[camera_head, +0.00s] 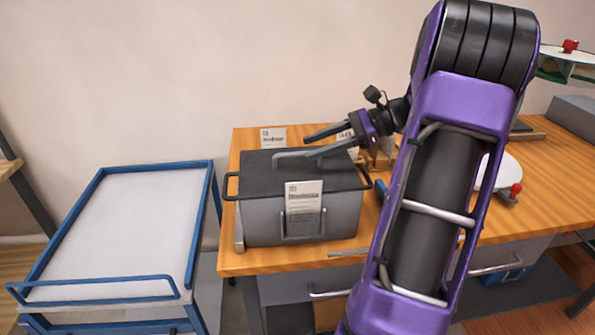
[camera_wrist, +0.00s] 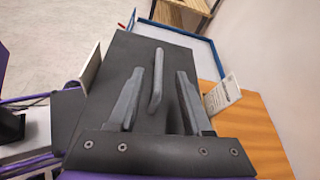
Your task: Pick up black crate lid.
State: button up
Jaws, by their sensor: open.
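The black crate lid (camera_head: 262,180) lies flat on a grey crate (camera_head: 262,221) on the wooden table. In the wrist view the lid (camera_wrist: 134,50) fills the middle, with a raised bar handle (camera_wrist: 157,78) on it. My gripper (camera_head: 290,148) is over the lid from the right, its fingers spread. In the wrist view the open gripper (camera_wrist: 160,72) has one finger to each side of the handle. I cannot tell how far the fingertips are above the lid. Nothing is held.
A white-topped cart with blue rails (camera_head: 210,190) stands left of the table. A label card (camera_head: 304,197) is on the crate's front, and another card (camera_head: 273,138) stands behind it. My arm hides part of the table (camera_head: 560,180).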

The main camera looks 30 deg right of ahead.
aim_at(297, 154)
jog(key=b+x, duration=0.1)
jog(key=x, duration=0.4)
jog(key=shift+f, duration=0.15)
jog(key=shift+c, duration=0.3)
grip_shut()
dwell(0.9)
